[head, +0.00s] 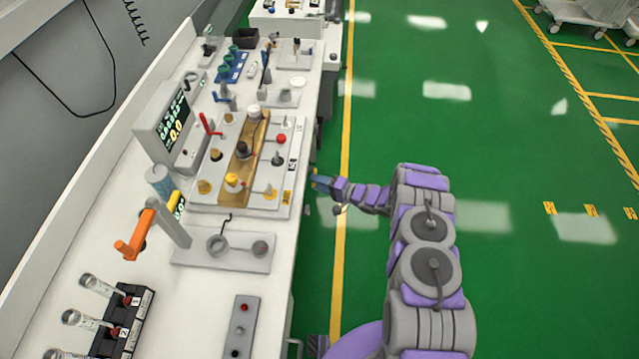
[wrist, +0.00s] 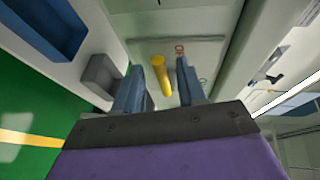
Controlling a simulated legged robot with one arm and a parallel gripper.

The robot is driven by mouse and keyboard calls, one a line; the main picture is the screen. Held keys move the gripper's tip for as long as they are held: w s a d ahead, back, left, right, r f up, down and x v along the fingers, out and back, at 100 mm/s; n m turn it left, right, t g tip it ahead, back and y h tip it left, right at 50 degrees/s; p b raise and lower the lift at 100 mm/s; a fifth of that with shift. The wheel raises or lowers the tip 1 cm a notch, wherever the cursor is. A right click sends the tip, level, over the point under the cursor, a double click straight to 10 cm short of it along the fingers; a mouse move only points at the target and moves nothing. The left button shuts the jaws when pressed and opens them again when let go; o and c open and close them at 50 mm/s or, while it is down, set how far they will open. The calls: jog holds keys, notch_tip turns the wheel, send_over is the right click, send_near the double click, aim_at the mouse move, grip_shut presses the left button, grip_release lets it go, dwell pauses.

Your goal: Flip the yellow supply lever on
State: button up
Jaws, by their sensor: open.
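A yellow lever (wrist: 161,75) shows in the wrist view as a short, tilted cylinder against a pale grey surface. It appears between the two fingers of my gripper (wrist: 158,68), which are apart and hold nothing. I cannot tell how far ahead of the fingers it is. In the head view my gripper (head: 322,183) is beside the right edge of the bench, low and partly hidden. A yellow handle (head: 175,200) stands on the bench beside an orange lever; I cannot tell whether it is the same piece.
The white bench (head: 222,330) carries a display box (head: 172,125), a panel of coloured knobs (head: 240,165), an orange lever (head: 137,235) and a vial rack (head: 122,320). A grey box (wrist: 101,74) is left of the fingers in the wrist view.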

jog(key=shift+a, duration=0.15)
jog(key=shift+c, duration=1.2)
jog(key=shift+d, duration=0.25)
grip_shut()
